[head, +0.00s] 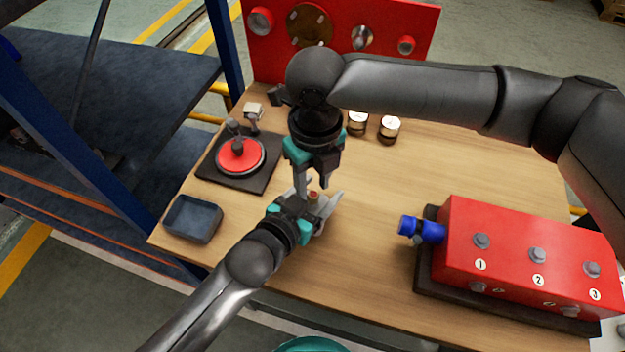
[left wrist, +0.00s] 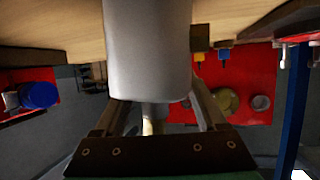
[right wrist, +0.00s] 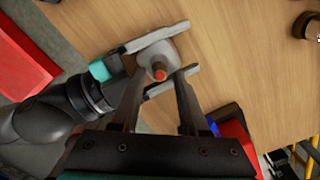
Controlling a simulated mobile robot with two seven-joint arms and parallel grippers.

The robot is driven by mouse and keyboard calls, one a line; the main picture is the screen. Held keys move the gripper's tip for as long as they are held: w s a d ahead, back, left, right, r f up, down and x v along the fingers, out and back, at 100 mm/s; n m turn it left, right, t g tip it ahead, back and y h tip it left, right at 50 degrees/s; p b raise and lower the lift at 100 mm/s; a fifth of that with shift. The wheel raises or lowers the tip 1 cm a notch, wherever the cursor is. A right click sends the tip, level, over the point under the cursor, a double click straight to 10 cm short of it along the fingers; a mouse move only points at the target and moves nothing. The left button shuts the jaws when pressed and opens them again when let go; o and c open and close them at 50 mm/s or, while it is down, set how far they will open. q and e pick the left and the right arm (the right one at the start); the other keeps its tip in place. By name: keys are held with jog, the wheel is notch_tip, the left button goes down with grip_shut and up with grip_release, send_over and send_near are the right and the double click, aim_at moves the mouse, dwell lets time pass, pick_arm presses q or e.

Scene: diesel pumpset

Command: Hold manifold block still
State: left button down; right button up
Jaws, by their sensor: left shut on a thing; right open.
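A pale grey rounded piece (right wrist: 166,51), seemingly the manifold block, has a brass fitting with a red-orange tip (right wrist: 159,75). My left gripper (head: 322,209) is shut on this grey piece above the front left of the table. In the left wrist view the piece (left wrist: 148,50) fills the space between the fingers. My right gripper (head: 312,182) points down from above, open, its fingers either side of the fitting in the right wrist view. Whether they touch it I cannot tell. My grippers partly hide the piece in the head view.
A red block with numbered bolts (head: 515,250) and a blue cap (head: 420,229) stands at the right. A dark fixture with a red disc (head: 240,155) and a blue-grey tray (head: 192,219) are at the left. Two gauges (head: 389,127) stand behind. The table's middle is clear.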

jog(key=shift+s+a+f, duration=0.1)
jog(key=shift+s+f, duration=0.1)
jog(key=shift+s, duration=0.1)
notch_tip(320, 180, up, 12)
jog(key=shift+w+d+r, duration=0.2)
jog(key=shift+r, duration=0.05)
jog(key=shift+f, duration=0.1)
jog(key=shift+c, duration=1.1)
jog(key=m, duration=1.2)
send_near(316, 195)
jog(key=shift+y, duration=0.3)
notch_tip(316, 195, down, 8)
jog(key=shift+a+f, duration=0.15)
jog(key=shift+f, duration=0.3)
jog(key=shift+f, duration=0.2)
